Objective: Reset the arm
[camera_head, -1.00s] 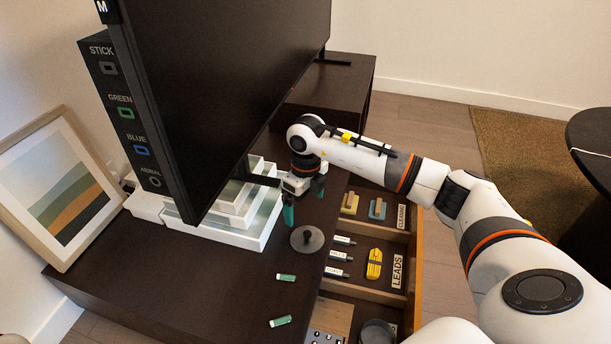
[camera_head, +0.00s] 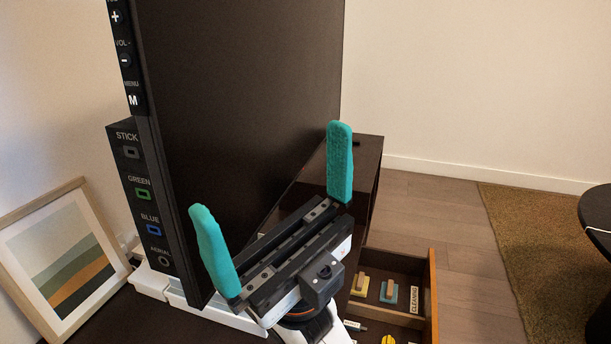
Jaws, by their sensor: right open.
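My right gripper (camera_head: 271,212) is large in the middle of the head view, raised in front of the television screen. Its two teal fingers point up and stand wide apart, with nothing between them. Its arm comes up from the bottom of the picture. It hides part of the cabinet and part of the open drawer. My left gripper does not show.
The black television (camera_head: 235,100) has labelled ports on its side. A framed picture (camera_head: 62,262) leans at the left. A round dark table (camera_head: 597,215) stands at the right over a rug (camera_head: 545,250).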

